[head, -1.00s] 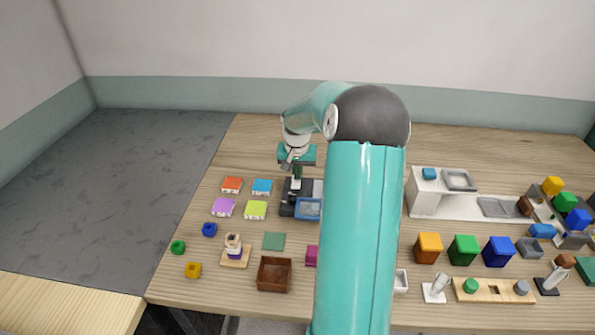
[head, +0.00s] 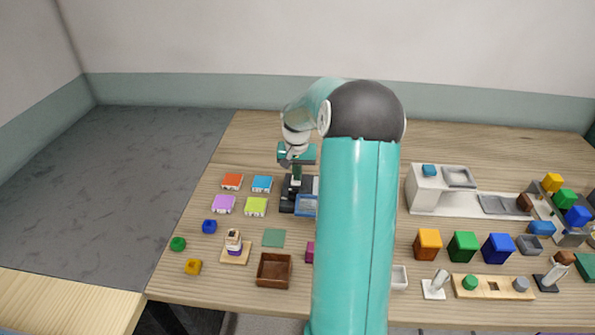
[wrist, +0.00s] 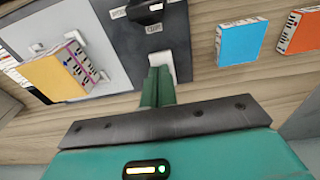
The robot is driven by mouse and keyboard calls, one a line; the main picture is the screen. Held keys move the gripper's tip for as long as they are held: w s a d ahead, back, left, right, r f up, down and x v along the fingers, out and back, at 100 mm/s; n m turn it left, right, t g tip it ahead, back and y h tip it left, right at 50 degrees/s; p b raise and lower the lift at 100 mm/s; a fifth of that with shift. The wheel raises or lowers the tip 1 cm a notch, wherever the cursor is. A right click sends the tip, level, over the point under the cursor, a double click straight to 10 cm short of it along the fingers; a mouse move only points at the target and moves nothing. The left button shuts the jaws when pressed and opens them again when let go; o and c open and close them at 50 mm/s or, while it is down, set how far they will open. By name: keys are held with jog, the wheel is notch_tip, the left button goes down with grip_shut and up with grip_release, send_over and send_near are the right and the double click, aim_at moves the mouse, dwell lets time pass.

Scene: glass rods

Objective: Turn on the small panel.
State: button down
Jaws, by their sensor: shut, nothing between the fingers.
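A small dark panel (head: 289,196) stands on the table, partly hidden behind my arm in the head view. In the wrist view the dark panel (wrist: 125,40) carries a black knob with small labels at the top and a white switch-like piece (wrist: 162,62) below it. My gripper (wrist: 158,76) is shut and empty, with its green fingers right at the white piece. I cannot tell whether they touch. In the head view my gripper (head: 297,168) is over the panel's back end.
A blue-framed piece (head: 305,206) sits at the panel's front right. A yellow-faced box (wrist: 55,78) lies on the grey plate beside the dark panel. A blue block (head: 262,184) and an orange block (head: 232,181) lie left of the panel. A brown box (head: 274,270) stands nearer the front.

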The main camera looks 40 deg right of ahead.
aim_at(294, 182)
jog(key=shift+w+r, duration=0.1)
jog(key=shift+r, duration=0.4)
notch_tip(294, 182, up, 13)
jog(key=s+a, duration=0.1)
jog(key=shift+s+a, duration=0.25)
jog(key=shift+a, duration=0.05)
jog(key=shift+w, duration=0.1)
jog(key=shift+w+d+r+t+h, duration=0.1)
jog(key=shift+w+d+t+h, duration=0.2)
jog(key=shift+w, duration=0.35)
jog(key=f, duration=0.4)
jog(key=w+d+f, duration=0.1)
jog(key=f, duration=0.9)
jog(key=shift+w+d, duration=0.15)
jog(key=shift+d, duration=0.15)
